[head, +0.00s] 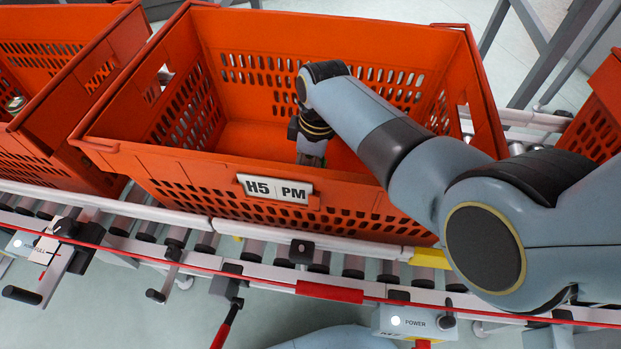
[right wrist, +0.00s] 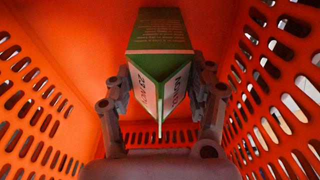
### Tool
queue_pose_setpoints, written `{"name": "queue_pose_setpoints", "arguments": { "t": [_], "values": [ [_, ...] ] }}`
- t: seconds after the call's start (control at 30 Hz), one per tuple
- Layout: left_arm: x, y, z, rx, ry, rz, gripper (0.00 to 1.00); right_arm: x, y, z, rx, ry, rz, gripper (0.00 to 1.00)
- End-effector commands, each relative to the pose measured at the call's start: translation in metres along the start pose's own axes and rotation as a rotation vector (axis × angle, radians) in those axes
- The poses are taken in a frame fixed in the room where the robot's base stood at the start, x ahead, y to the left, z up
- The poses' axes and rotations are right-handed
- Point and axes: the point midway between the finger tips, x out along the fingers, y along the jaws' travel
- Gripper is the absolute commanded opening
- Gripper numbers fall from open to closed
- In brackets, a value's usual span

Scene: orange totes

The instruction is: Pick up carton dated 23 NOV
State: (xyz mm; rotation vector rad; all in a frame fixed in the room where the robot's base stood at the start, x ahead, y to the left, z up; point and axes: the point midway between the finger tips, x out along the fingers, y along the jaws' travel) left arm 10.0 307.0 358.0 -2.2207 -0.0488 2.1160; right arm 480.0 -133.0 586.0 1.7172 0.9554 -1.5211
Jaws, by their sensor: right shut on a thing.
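A green and white gable-top carton (right wrist: 160,38) shows in the right wrist view. My right gripper (right wrist: 160,85) is shut on the carton, one finger on each side near the top. In the head view my right arm reaches down into the orange tote labelled H5 PM (head: 150,152). The carton and fingertips are hidden there by the arm and the tote's front wall. My left gripper is not in view.
The tote's perforated walls rise close around the gripper. Another orange tote (head: 68,38) stands at the left and part of one (head: 600,115) at the right. A roller conveyor with a white rail (head: 180,223) and red cord runs along the front.

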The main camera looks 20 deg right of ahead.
Motion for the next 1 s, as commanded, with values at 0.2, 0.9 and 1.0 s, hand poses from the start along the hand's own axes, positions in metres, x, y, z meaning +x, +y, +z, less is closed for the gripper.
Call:
{"name": "queue_pose_setpoints", "arguments": {
  "t": [0.2,0.9,1.0],
  "values": [
    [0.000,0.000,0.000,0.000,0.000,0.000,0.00,0.000,0.001,0.000,0.000,0.001,0.001,0.00],
    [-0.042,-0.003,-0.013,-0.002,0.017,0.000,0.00,-0.070,-0.016,0.024,0.001,0.000,0.002,0.00],
    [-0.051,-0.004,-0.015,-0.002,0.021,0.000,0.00,-0.085,-0.026,0.042,0.001,-0.001,0.004,0.00]
  ]
}}
